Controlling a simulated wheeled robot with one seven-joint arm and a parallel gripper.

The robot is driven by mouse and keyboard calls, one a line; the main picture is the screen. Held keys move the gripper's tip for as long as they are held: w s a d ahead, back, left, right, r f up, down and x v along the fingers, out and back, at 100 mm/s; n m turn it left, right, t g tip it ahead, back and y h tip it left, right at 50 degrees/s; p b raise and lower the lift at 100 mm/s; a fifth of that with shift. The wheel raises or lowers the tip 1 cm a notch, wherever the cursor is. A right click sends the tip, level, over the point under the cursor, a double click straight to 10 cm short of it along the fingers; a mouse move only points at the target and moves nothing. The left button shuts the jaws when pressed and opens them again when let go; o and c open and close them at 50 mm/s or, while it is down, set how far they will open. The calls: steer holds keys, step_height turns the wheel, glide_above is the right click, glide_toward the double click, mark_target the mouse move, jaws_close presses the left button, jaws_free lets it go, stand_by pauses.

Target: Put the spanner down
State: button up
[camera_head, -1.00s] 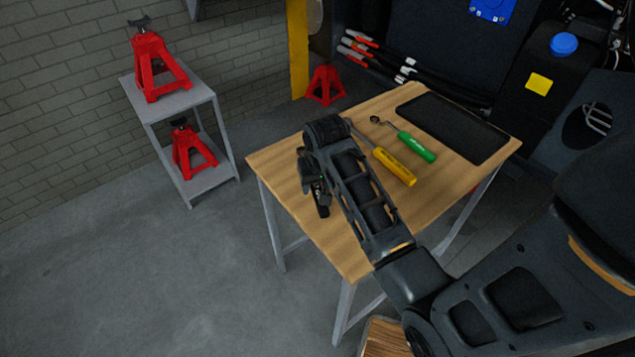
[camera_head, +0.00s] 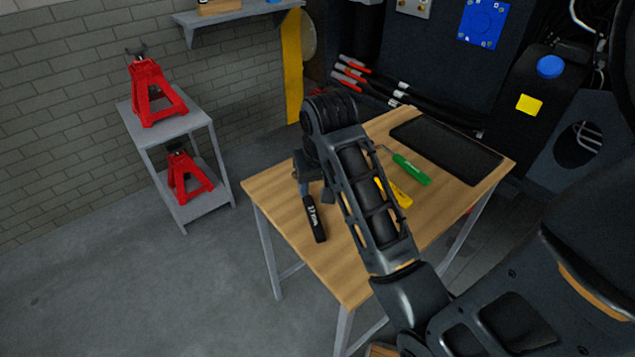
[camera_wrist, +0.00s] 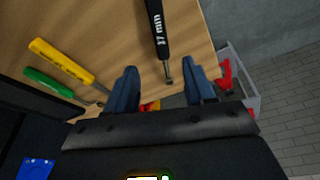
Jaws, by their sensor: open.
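The spanner (camera_head: 314,219) has a black handle marked 17 mm and lies on the wooden table (camera_head: 347,277) near its left edge. It also shows in the wrist view (camera_wrist: 158,35), its thin metal end between my two blue-grey fingers, with a gap on each side. My gripper (camera_wrist: 159,66) is open and empty, just above the spanner's metal end. In the head view my wrist hides most of the gripper.
A yellow-handled tool (camera_head: 400,192) and a green-handled tool (camera_head: 411,169) lie right of my arm. A dark tray (camera_head: 447,146) covers the table's back right. Red jack stands (camera_head: 153,91) stand on a grey shelf (camera_head: 205,127) at left.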

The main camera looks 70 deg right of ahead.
steer(key=s+a+f+n+t, duration=0.2)
steer(key=a+f+n+t, duration=0.1)
steer(key=a, duration=0.6)
steer(key=s+a+f+n+t, duration=0.1)
steer(key=a+f+n+t, duration=0.15)
steer(key=a, duration=0.55)
steer(key=s+a+r+n+t+y, duration=0.2)
steer(key=s+a+r+n+t, duration=0.3)
steer(key=s+a+r, duration=0.5)
steer(key=s+r+t, duration=0.2)
steer(key=s+r, duration=0.1)
steer(key=s, duration=0.1)
steer(key=shift+a+r+y, duration=0.15)
steer(key=shift+a+y, duration=0.15)
steer(key=shift+y, duration=0.1)
steer(key=shift+f+b, duration=0.35)
steer(key=shift+f, duration=0.05)
